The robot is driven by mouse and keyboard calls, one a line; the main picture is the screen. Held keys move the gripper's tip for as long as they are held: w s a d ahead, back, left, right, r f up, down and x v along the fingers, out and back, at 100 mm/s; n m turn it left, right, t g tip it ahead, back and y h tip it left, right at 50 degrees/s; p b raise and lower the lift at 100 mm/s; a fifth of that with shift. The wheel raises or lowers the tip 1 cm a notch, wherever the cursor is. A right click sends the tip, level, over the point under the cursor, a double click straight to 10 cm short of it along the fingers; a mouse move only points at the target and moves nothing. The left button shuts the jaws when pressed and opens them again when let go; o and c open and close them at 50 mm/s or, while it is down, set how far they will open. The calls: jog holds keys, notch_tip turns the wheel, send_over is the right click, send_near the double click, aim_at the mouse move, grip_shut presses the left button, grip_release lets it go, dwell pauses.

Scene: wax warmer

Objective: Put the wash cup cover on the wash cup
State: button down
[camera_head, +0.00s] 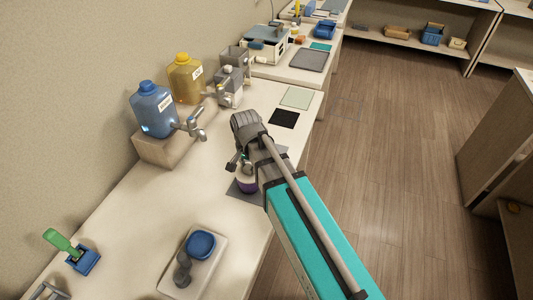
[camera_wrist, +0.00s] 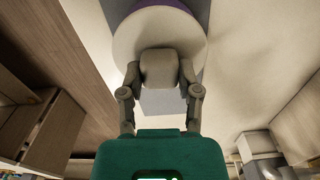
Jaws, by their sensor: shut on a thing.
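A small purple and white cup (camera_head: 247,184), which looks like the wash cup, stands on a dark grey mat (camera_head: 236,192) at the counter's front edge. My gripper (camera_head: 243,163) is just above the cup's top, and my arm partly covers the mat. In the wrist view my gripper (camera_wrist: 160,82) is shut on a grey rounded piece, seemingly the knob of the wash cup cover. A pale round disc (camera_wrist: 130,38) lies right beyond the fingers with purple at its far edge (camera_wrist: 172,4). I cannot tell whether cover and cup touch.
A blue jug (camera_head: 154,112) and a yellow jug (camera_head: 186,78) with taps stand along the wall. A tray (camera_head: 216,272) with a blue dish (camera_head: 201,245) is at the front.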

jog(key=shift+c, duration=1.1)
grip_release()
jog(key=shift+r, duration=0.25)
jog(key=shift+r+p, duration=3.5)
jog(key=shift+p, duration=0.3)
jog(key=shift+r, duration=0.25)
jog(key=shift+f, duration=0.1)
notch_tip(320, 180, down, 8)
jog(key=b, duration=0.7)
jog(key=shift+b, duration=0.4)
notch_tip(320, 180, up, 6)
jog(key=p, duration=0.5)
jog(key=shift+f+p, duration=0.15)
jog(key=shift+p, duration=0.2)
jog(key=w+d, duration=0.5)
jog(key=w, duration=0.6)
jog(key=shift+w+f+b, duration=0.2)
jog(key=shift+f+b, duration=0.1)
